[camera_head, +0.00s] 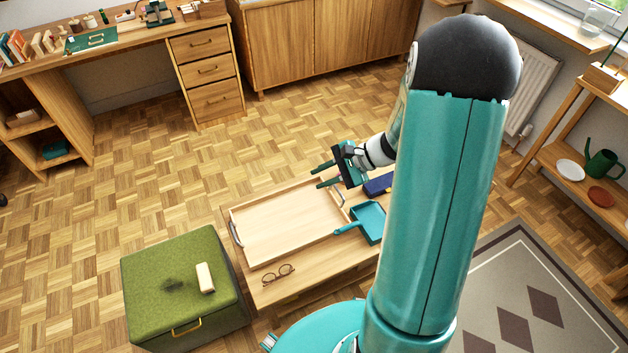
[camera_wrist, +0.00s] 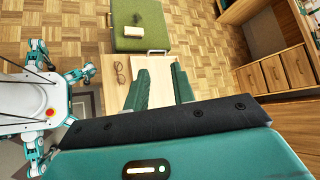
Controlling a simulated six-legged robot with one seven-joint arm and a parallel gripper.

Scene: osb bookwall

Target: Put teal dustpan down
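The teal dustpan (camera_head: 370,222) lies on the low wooden table (camera_head: 285,293), just right of the wooden tray (camera_head: 285,225). Its handle points left, close to the tray's right edge; I cannot tell if they touch. My gripper (camera_head: 317,178) is above the far right part of the tray, apart from the dustpan. Its two teal fingers are spread, with nothing between them. The open fingers also show in the wrist view (camera_wrist: 160,68). I cannot make out the dustpan in that view.
A dark blue object (camera_head: 378,185) lies behind the dustpan, partly hidden by my arm. Glasses (camera_head: 278,274) lie on the table before the tray. A green ottoman (camera_head: 180,280) with a cream block (camera_head: 205,278) stands at the left. The floor behind the table is clear.

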